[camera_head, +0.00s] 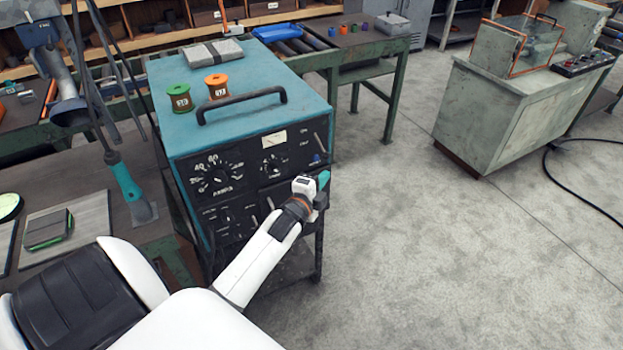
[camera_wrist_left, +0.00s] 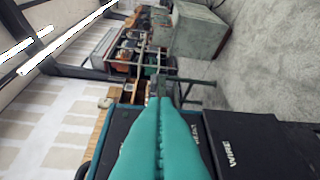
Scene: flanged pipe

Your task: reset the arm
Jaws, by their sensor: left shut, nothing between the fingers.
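My left arm (camera_head: 262,262) comes in from the lower left in the head view and reaches in front of the teal machine (camera_head: 240,120) with black dial panels. My left gripper (camera_head: 322,180) is at the right side of the machine's front panel; I cannot tell whether it touches the panel. In the left wrist view its teal fingers (camera_wrist_left: 160,130) lie together, shut, with nothing seen between them. My right gripper is not in view.
A green spool (camera_head: 179,97) and an orange spool (camera_head: 217,86) stand on the machine beside its black handle (camera_head: 240,106). A workbench (camera_head: 75,165) is at the left. A grey-green cabinet (camera_head: 500,110) stands at the back right.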

